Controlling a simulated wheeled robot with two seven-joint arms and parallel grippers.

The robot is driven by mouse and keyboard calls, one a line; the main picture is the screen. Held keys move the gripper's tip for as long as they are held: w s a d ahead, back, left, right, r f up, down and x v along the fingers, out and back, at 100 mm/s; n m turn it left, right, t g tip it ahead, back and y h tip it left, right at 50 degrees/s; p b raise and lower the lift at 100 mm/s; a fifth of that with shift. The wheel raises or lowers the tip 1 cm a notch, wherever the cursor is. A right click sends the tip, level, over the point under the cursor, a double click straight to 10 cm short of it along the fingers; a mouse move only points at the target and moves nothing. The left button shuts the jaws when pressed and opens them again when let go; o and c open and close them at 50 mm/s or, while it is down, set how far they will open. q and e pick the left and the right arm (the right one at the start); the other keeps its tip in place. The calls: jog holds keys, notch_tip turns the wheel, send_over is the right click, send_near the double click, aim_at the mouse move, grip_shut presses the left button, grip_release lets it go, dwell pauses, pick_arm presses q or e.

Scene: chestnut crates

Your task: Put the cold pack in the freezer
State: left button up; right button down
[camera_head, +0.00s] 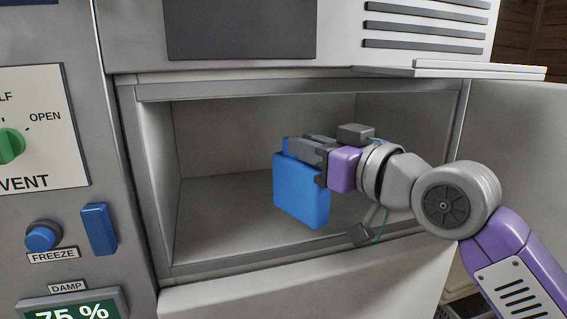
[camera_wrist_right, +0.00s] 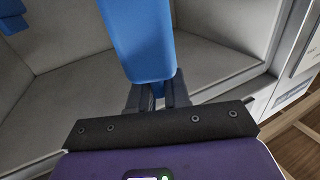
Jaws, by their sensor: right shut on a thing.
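The cold pack is a blue block (camera_head: 300,192), held upright in my right gripper (camera_head: 308,150). The gripper is shut on its upper part, and a bit of blue shows above the fingers. In the right wrist view the cold pack (camera_wrist_right: 143,45) runs away from the fingers (camera_wrist_right: 157,93). My left gripper is out of view.
A panel at left carries a green vent knob (camera_head: 10,145), a blue FREEZE button (camera_head: 42,236), a blue bar (camera_head: 99,229) and a green 75 % display (camera_head: 78,312). A pale door or panel (camera_head: 520,150) stands right of the opening. The compartment's left side is free.

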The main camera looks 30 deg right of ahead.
jog(key=w+d+p, duration=0.3)
jog(key=w, duration=1)
notch_tip(320, 180, down, 7)
jog(key=b, duration=0.2)
jog(key=shift+f, duration=0.2)
jog(key=c, duration=1.1)
grip_release()
jog(key=shift+r, duration=0.1)
